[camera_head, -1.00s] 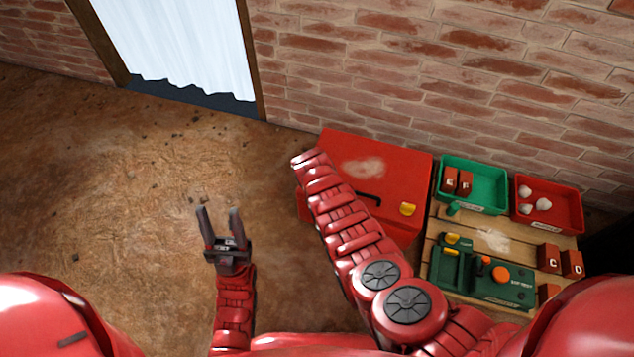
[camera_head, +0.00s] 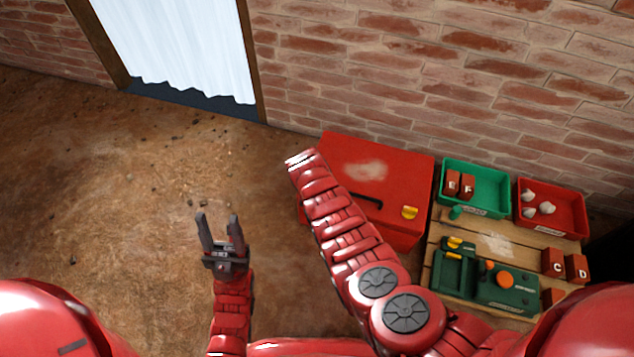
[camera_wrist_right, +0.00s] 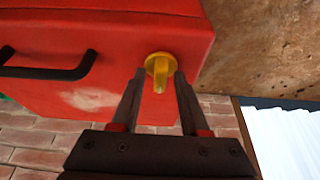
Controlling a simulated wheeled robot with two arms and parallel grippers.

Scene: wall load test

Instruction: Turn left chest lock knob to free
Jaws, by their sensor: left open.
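The red chest (camera_head: 400,165) stands against the brick wall, with a black handle (camera_head: 365,200) and a yellow right knob (camera_head: 410,212) on its front. The left lock knob is hidden behind my right arm in the head view. In the right wrist view a yellow knob (camera_wrist_right: 160,68) sits on the chest (camera_wrist_right: 120,25) beside the black handle (camera_wrist_right: 50,68). My right gripper (camera_wrist_right: 160,74) is open, with its fingertips on either side of that knob; contact cannot be told. My left gripper (camera_head: 219,218) is open and empty above the floor, left of the chest.
Right of the chest, a wooden pallet (camera_head: 490,242) bears a green device (camera_head: 485,280) and red blocks (camera_head: 553,262). A green bin (camera_head: 490,190) and a red bin (camera_head: 565,205) stand behind.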

